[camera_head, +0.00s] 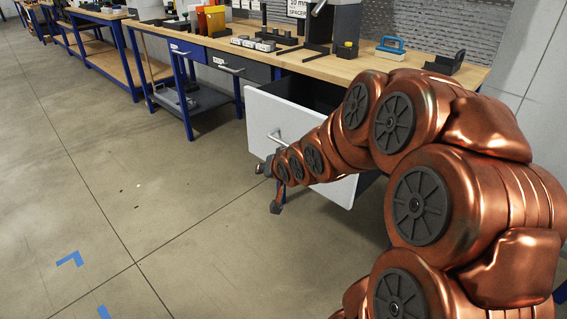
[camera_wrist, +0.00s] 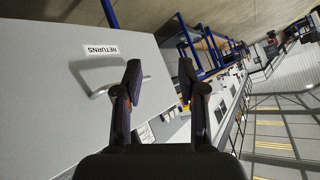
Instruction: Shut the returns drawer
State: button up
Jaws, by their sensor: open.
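The returns drawer (camera_head: 262,112) has a white front and is pulled out from under the workbench, with its dark inside visible behind the front. In the wrist view its front (camera_wrist: 60,110) fills the left side, with a "RETURNS" label (camera_wrist: 101,49). The silver bar handle (camera_head: 277,136) is partly covered in the wrist view by one of my fingers (camera_wrist: 103,92). My gripper (camera_head: 267,187) is open and empty in front of the drawer, near the handle.
The workbench top (camera_head: 350,68) carries a blue-handled tool (camera_head: 390,44), black fixtures and bins. A blue drawer (camera_head: 187,50) and a grey drawer (camera_head: 238,66) sit shut to the left. Blue legs and a lower shelf stand below.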

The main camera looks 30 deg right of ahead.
jog(key=w+d+f+m+t+b, duration=0.3)
jog(key=w+d+f+t+b, duration=0.25)
jog(key=b, duration=0.25)
jog(key=m+t+h+b, duration=0.1)
jog(key=m+t+b, duration=0.2)
jog(key=t+b, duration=0.3)
send_near(284, 144)
jog(key=w+g+b, duration=0.1)
jog(key=w+g, duration=0.1)
jog(key=w, duration=0.1)
jog(key=shift+t, duration=0.25)
jog(key=b+x, duration=0.1)
jog(key=x, duration=0.1)
jog(key=r+b+x, duration=0.1)
jog(key=x, duration=0.2)
jog(key=shift+w+d, duration=0.2)
jog(key=shift+d, duration=0.05)
jog(key=shift+x, duration=1)
jog(key=shift+r, duration=0.15)
grip_shut()
